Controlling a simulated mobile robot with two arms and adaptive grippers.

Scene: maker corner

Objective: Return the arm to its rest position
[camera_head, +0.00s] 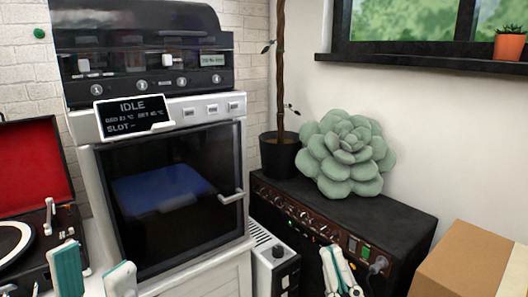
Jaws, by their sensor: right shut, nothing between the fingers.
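My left gripper (94,268) shows at the lower left edge of the head view. Its two white and teal fingers stand wide apart with nothing seen between them. It is in front of the record player (54,240) and the white cabinet under the printer. My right gripper (338,252) shows at the bottom, right of centre, pointing up in front of the black amplifier (400,220). Its fingers are together and hold nothing. Most of both arms is out of view below.
A 3D printer (222,148) with a closed dark glass door and a blue bed inside reads IDLE. A succulent-shaped cushion (346,158) and a potted plant (280,155) stand on the amplifier. A cardboard box (462,258) is at lower right. A white slotted unit (272,250) stands beside the printer.

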